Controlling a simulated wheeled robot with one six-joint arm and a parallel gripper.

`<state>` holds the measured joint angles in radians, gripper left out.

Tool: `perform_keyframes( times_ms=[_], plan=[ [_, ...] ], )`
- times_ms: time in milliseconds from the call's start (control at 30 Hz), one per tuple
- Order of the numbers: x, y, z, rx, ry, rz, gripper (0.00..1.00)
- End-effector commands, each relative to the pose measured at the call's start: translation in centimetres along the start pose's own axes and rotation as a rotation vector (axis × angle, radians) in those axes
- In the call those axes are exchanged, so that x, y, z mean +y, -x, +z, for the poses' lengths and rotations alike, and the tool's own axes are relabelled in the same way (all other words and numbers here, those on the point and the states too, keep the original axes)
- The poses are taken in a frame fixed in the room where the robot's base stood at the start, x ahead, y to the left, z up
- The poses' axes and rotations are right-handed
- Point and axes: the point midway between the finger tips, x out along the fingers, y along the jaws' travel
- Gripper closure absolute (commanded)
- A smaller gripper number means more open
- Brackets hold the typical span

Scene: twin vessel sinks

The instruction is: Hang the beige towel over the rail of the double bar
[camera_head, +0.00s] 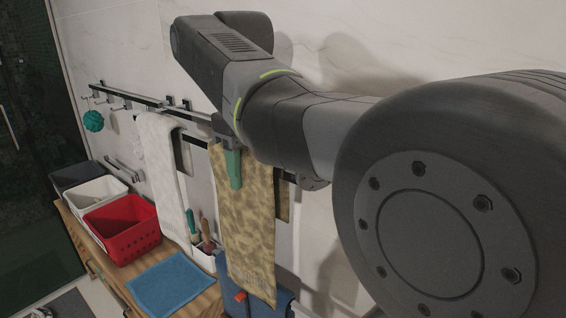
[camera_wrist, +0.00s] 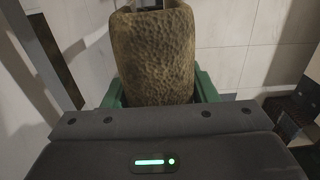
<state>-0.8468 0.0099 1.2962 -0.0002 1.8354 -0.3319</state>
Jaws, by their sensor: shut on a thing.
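The beige towel (camera_head: 252,230) hangs down, long and patterned, at the front end of the wall bars. My gripper (camera_head: 232,165) is shut on its upper part, with a green finger against the cloth. The wrist view shows the towel (camera_wrist: 153,55) between the two green fingers of my gripper (camera_wrist: 158,92). The double bar (camera_head: 196,116) runs along the wall, with a dark rail (camera_head: 196,141) showing just left of the towel. My wrist and the towel hide the bar's near part. I cannot tell whether the towel touches or lies over a rail.
A white towel (camera_head: 163,175) hangs on the bar to the left. Below are a red basket (camera_head: 122,230), a white basket (camera_head: 97,196), a blue cloth (camera_head: 172,285) and a white holder with brushes (camera_head: 207,254). A blue item (camera_head: 285,304) is below the beige towel.

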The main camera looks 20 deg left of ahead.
Motion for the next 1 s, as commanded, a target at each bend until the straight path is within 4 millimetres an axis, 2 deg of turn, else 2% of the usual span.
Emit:
perform_keyframes(
  times_ms=[33, 67, 167, 433, 567, 767, 867, 900, 1000],
  plan=[
    [0.0, 0.0, 0.0, 0.001, 0.0, 0.0, 0.92],
    [0.0, 0.0, 0.0, 0.001, 0.0, 0.0, 0.44],
    [0.0, 0.0, 0.0, 0.001, 0.0, 0.0, 0.24],
    [0.0, 0.0, 0.0, 0.0, 0.0, 0.0, 0.22],
    [0.0, 0.6, -0.1, 0.002, 0.0, 0.0, 0.22],
    [0.0, 3.9, -0.1, 0.004, 0.0, 0.001, 0.22],
    [0.0, 6.2, -0.1, 0.004, 0.0, 0.001, 0.22],
    [0.0, 7.6, -0.1, 0.001, 0.0, 0.001, 0.22],
    [0.0, 9.6, 0.0, 0.0, 0.0, 0.0, 0.22]
  ],
)
